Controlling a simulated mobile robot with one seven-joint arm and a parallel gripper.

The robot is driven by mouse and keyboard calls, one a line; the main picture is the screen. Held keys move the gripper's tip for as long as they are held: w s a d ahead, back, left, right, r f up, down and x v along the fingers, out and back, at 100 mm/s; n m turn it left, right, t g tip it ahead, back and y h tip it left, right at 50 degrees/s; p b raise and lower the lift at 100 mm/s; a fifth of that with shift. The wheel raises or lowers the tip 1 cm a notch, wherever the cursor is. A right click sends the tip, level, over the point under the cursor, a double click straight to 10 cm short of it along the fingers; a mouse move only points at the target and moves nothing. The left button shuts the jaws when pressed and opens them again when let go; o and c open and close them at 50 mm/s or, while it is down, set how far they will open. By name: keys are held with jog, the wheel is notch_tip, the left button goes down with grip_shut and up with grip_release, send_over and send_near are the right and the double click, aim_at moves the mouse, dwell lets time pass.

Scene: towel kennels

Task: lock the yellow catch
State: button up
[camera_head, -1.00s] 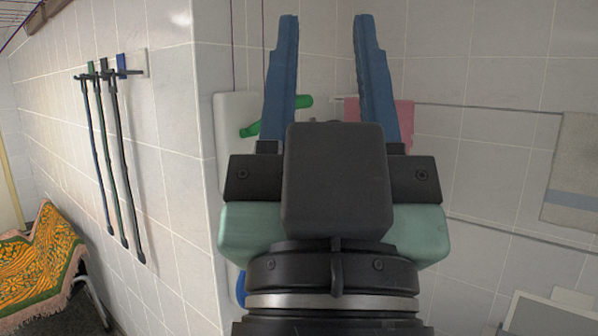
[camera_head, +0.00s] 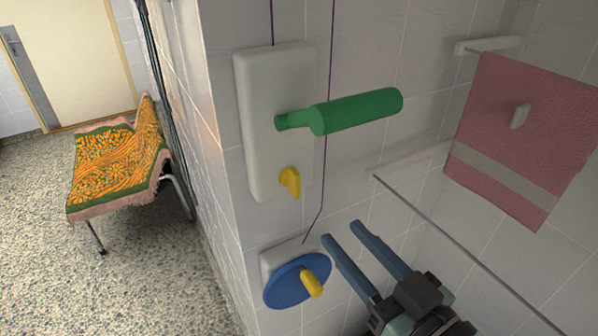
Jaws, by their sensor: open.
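A small yellow catch (camera_head: 290,182) sits on the lower part of a white plate (camera_head: 262,150) on the tiled wall. Its free end points downward. A green lever handle (camera_head: 358,110) sticks out to the right from the same plate, above the catch. My gripper (camera_head: 341,233) is below and to the right of the catch, apart from it. Its two blue fingers are spread and nothing is between them. Its fingertips lie close to the blue disc in the picture; I cannot tell the gap in depth.
A blue disc (camera_head: 283,285) with a yellow peg (camera_head: 312,284) is mounted below the plate. A purple cord (camera_head: 329,70) hangs beside the plate. A pink towel (camera_head: 520,135) and a thin rail (camera_head: 450,240) are at right. A cloth-covered bench (camera_head: 117,165) stands at left.

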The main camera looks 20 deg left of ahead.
aim_at(298, 186)
jog(key=p+x, duration=0.2)
jog(key=x, duration=0.3)
jog(key=p+x, duration=0.3)
jog(key=x, duration=0.2)
jog(key=shift+a+r, duration=0.2)
jog(key=shift+a, duration=0.15)
jog(key=shift+w+a+f, duration=0.2)
jog(key=shift+w+a, duration=0.3)
grip_shut()
